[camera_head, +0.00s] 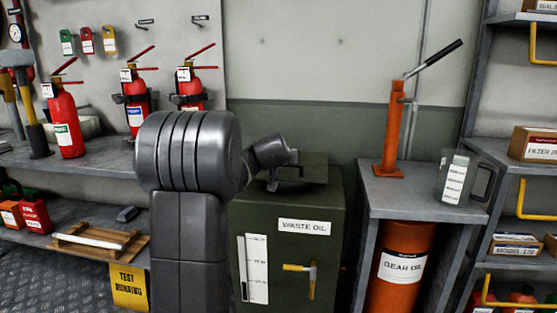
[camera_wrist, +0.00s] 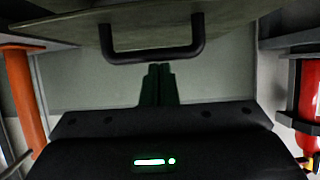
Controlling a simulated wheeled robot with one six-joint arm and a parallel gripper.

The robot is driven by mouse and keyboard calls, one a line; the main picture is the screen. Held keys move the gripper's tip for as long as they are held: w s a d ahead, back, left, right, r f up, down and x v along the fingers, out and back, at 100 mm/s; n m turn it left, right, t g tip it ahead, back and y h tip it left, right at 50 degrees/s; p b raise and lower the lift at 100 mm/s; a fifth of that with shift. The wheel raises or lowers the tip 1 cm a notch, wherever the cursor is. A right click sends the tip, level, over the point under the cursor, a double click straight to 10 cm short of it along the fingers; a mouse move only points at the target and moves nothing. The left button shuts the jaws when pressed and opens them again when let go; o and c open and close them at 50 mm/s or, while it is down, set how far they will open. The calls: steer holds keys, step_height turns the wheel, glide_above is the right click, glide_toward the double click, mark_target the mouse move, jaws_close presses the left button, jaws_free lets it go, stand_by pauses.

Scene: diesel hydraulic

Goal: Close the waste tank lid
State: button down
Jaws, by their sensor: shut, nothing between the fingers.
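The waste tank is a dark green cabinet (camera_head: 245,215) labelled WASTE OIL, standing in the middle of the head view. Its green lid (camera_head: 314,170) is at the top and looks raised, though its exact angle is hard to tell. In the wrist view the lid (camera_wrist: 240,24) spans the top of the picture, with its black U-shaped handle (camera_wrist: 152,56) near the middle. My gripper (camera_wrist: 158,68) is shut and empty, its fingertips close to the handle in the picture; whether they touch is unclear. In the head view my arm hides part of the tank top.
An orange hand pump (camera_head: 393,130) and a grey canister (camera_head: 456,178) stand on the bench at right, above a CLEAN OIL drum (camera_head: 395,268). Red extinguishers (camera_head: 66,125) stand at left. A yellow-handled valve (camera_head: 300,267) juts from the tank front. Shelving (camera_head: 487,150) bounds the far right.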

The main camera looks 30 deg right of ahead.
steer(key=f, duration=0.2)
steer(key=shift+s+a+f, duration=0.1)
steer(key=shift+s+f, duration=0.15)
steer(key=shift+f, duration=0.1)
steer(key=shift+r, duration=0.1)
step_height(320, 180, up, 6)
steer(key=p, duration=0.3)
steer(key=s+a+f+b, duration=0.1)
steer(key=s+a+b, duration=0.2)
steer(key=s+a, duration=0.2)
steer(key=shift+s+a, duration=0.2)
steer(key=shift+s, duration=0.75)
steer(key=w+d, duration=0.2)
steer(key=w+d+f+p, duration=0.1)
steer(key=w+d, duration=0.1)
steer(key=w, duration=0.1)
steer(key=w+d, duration=0.2)
steer(key=shift+w+f, duration=0.15)
steer(key=shift+w, duration=0.2)
steer(key=shift+s+a+f, duration=0.1)
steer(key=shift+a+f, duration=0.05)
steer(key=shift+f, duration=0.2)
